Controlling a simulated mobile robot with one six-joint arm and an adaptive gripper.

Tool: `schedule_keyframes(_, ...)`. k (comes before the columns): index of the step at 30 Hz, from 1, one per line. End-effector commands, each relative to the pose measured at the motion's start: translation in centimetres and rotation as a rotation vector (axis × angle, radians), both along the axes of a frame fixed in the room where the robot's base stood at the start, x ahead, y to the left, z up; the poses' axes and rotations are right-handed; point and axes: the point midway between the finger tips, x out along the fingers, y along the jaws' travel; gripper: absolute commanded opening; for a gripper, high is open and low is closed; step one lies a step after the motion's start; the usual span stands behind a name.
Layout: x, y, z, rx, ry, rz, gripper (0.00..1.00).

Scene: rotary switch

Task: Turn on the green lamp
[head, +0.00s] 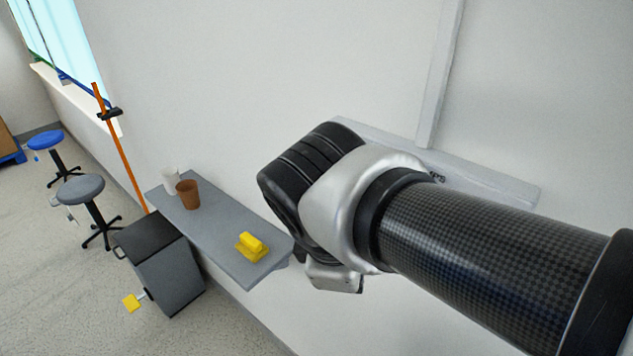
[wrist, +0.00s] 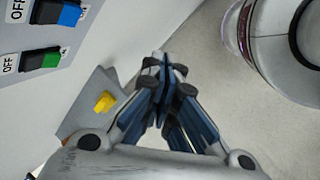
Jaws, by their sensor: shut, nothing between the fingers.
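A green switch (wrist: 42,60) is on a pale panel (wrist: 100,38) at the upper left of the wrist view. It has a black body with a green part, and an OFF label is to its left. A similar blue switch (wrist: 68,14) is above it, also beside an OFF label. My gripper (wrist: 163,62) is shut and empty, to the right of the green switch and apart from the panel in the picture. In the head view my arm hides the gripper and the switches. I see no green lamp in either view.
A grey shelf (head: 215,232) on the wall holds a yellow object (head: 252,246), a brown cup (head: 188,195) and a white cup (head: 170,180). A dark cabinet (head: 172,275) stands below it. An orange pole (head: 125,160) and stools (head: 80,188) are at left.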

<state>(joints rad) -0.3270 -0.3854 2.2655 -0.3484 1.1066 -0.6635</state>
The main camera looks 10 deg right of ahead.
Motion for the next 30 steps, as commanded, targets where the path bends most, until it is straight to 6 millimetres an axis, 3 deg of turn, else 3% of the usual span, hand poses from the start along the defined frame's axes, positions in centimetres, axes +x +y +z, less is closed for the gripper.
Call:
schedule_keyframes(1,1.8,1.3,2.5,-0.105,0.055,0.187,0.00)
schedule_keyframes(3,3.9,2.7,4.3,-0.249,0.123,0.424,0.00)
schedule_keyframes(9,7.8,6.3,7.4,-0.529,0.259,0.850,0.00)
schedule_keyframes(13,8.5,7.1,7.8,-0.589,0.289,0.929,0.00)
schedule_keyframes(23,8.6,7.0,7.5,-0.589,0.290,0.931,0.00)
schedule_keyframes(30,9.5,5.5,5.0,-0.588,0.292,0.927,0.00)
